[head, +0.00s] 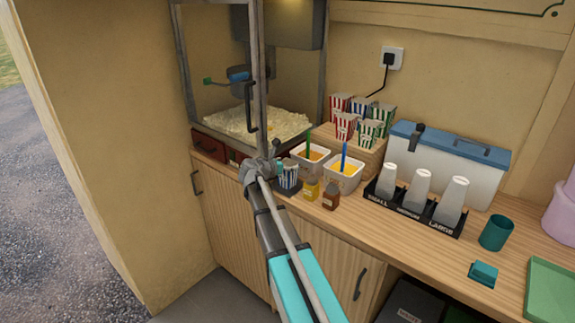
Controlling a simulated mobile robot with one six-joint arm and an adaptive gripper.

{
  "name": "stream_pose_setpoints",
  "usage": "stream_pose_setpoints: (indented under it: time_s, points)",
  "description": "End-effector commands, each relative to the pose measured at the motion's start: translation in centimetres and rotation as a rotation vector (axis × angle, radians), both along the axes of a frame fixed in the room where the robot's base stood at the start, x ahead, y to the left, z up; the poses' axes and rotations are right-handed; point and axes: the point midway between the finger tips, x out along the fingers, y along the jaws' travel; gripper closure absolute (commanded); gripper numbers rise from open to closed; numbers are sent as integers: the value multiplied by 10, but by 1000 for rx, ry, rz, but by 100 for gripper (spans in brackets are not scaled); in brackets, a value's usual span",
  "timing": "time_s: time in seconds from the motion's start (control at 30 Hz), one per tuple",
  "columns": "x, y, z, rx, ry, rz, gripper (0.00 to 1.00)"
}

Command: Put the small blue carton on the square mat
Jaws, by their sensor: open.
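A small blue-and-white striped carton (290,174) stands upright at the counter's front, left of the sauce bottles. A dark square mat (289,189) shows under it; the carton looks to be on the mat. My gripper (277,168) is open at the carton's left side, and my wrist hides part of that area. I cannot tell whether a finger touches the carton. Another blue striped carton (361,105) stands among red and green ones on a wooden step.
Two white tubs (343,176) with coloured handles stand behind the bottles (330,196). The glass popcorn machine (250,122) is close on the left. A cup rack (412,208), teal cup (496,233) and green tray (550,292) lie to the right.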

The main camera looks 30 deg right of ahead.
Motion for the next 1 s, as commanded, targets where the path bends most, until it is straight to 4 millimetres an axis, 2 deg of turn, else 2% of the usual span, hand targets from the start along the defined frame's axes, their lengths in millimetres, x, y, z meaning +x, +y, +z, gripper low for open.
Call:
stream_pose_setpoints:
  time_s: [0.7, 1.0]
  points:
    - [-39, 91, 32, 0, 0, 2, 0]
    - [-44, 105, 35, 0, 0, 0, 0]
